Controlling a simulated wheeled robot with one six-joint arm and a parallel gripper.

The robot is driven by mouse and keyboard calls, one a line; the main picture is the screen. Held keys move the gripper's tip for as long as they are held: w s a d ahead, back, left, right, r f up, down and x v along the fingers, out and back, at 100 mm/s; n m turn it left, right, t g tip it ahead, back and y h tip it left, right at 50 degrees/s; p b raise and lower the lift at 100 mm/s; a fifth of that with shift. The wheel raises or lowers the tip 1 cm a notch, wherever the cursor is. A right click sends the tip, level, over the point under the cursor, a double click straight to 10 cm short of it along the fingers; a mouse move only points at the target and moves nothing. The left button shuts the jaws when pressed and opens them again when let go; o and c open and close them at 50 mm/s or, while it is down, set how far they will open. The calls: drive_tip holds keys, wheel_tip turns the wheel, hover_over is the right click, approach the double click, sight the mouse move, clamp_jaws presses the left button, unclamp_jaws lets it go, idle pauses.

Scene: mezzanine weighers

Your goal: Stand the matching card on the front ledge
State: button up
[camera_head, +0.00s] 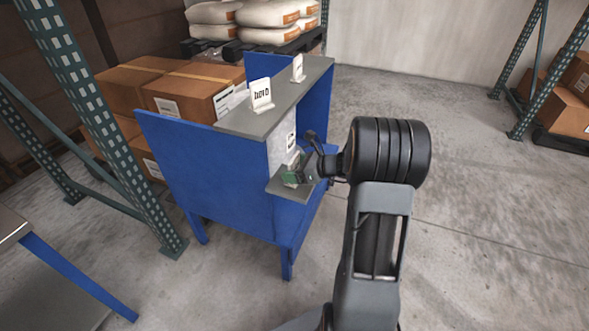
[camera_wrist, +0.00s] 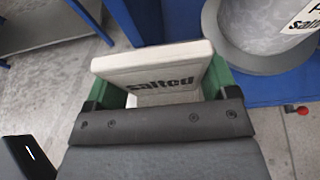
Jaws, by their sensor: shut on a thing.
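My gripper (camera_head: 297,172) is shut on a white card (camera_wrist: 155,72) lettered "salted", which sits tilted between green finger pads in the wrist view. The gripper is at the small grey front ledge (camera_head: 283,190) of the blue stand (camera_head: 215,180). I cannot tell whether the card touches the ledge. A round grey body (camera_wrist: 245,35) at the upper right of the wrist view bears a white label (camera_wrist: 300,22), partly cut off, that also ends in "salted". Two white cards stand on the grey top shelf (camera_head: 285,105): a nearer one (camera_head: 261,93) and a farther one (camera_head: 298,68).
Cardboard boxes (camera_head: 190,90) stand behind the stand on the left, beside a green rack upright (camera_head: 90,110). A table with a blue leg (camera_head: 80,275) is at the lower left. Sacks (camera_head: 265,14) lie on a pallet behind. The floor to the right is open.

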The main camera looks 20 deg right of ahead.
drive_tip(key=shift+f, duration=0.2)
drive_tip(key=o, duration=0.8)
drive_tip(key=shift+r, duration=0.1)
drive_tip(key=shift+r, duration=0.2)
drive_tip(key=p+v, duration=0.2)
drive_tip(key=v, duration=0.9)
drive_tip(key=s+a+n+g+h, duration=0.2)
drive_tip(key=s+a+n+h, duration=0.1)
drive_tip(key=n, duration=0.6)
drive_tip(key=s+a+r+n+g+h, duration=0.1)
drive_tip(key=s+a+n+g+h, duration=0.1)
drive_tip(key=s+a+n, duration=0.4)
drive_tip(key=s+a+r+n+g+h, duration=0.1)
drive_tip(key=s+a+n+g+h, duration=0.2)
drive_tip(key=a+n, duration=0.5)
drive_tip(key=shift+s+r+n+h, duration=0.2)
drive_tip(key=shift+s+n, duration=0.35)
drive_tip(key=shift+n, duration=0.6)
drive_tip(key=shift+s+r+n+h, duration=0.1)
drive_tip(key=shift+s+n+h, duration=0.35)
drive_tip(key=shift+n, duration=0.7)
